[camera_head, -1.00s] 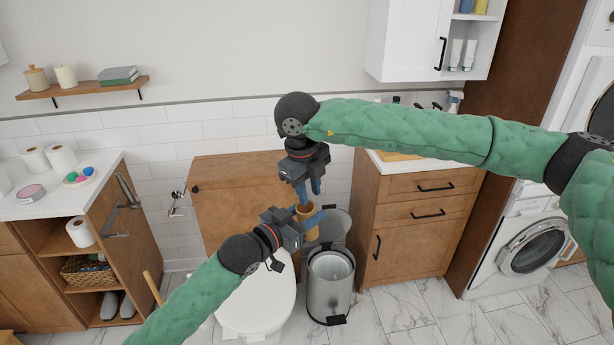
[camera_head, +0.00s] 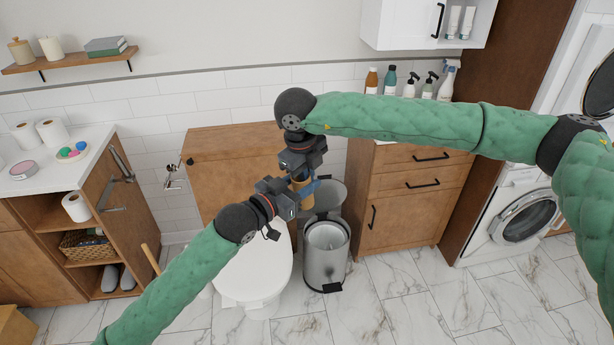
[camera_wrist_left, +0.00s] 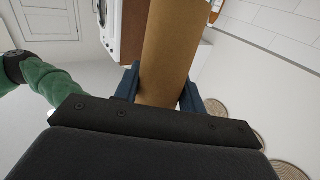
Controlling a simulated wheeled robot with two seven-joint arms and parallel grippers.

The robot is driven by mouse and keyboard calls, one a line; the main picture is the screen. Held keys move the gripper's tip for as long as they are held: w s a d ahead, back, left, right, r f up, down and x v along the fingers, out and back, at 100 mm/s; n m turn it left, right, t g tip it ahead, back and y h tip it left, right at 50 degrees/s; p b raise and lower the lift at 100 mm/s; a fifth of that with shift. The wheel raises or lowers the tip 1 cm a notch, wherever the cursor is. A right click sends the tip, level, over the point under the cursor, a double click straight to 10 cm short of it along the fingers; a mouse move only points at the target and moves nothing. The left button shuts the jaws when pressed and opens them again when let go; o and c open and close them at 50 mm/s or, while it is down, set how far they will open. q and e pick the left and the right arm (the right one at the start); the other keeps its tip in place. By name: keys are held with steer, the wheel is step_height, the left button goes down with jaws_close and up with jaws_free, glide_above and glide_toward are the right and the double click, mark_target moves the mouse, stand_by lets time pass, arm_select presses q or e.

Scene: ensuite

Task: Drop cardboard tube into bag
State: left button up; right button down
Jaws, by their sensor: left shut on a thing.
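The brown cardboard tube (camera_head: 303,197) stands roughly upright in the head view, above and to the left of the bin. My left gripper (camera_head: 304,191) is shut on it. The left wrist view shows the tube (camera_wrist_left: 172,50) between its two blue fingers (camera_wrist_left: 160,88). My right gripper (camera_head: 301,180) points down at the tube's top end. Its fingers overlap the tube and left gripper in the picture, so its opening is hidden.
The white toilet (camera_head: 253,275) is left of the bin. The wooden drawer cabinet (camera_head: 400,210) stands to the right, with several bottles (camera_head: 390,82) on top. The washing machine (camera_head: 520,220) is farther right. The marble floor (camera_head: 390,300) in front of the bin is clear.

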arm_select(q)
steer(key=o, duration=1)
steer(key=shift+o, duration=0.2)
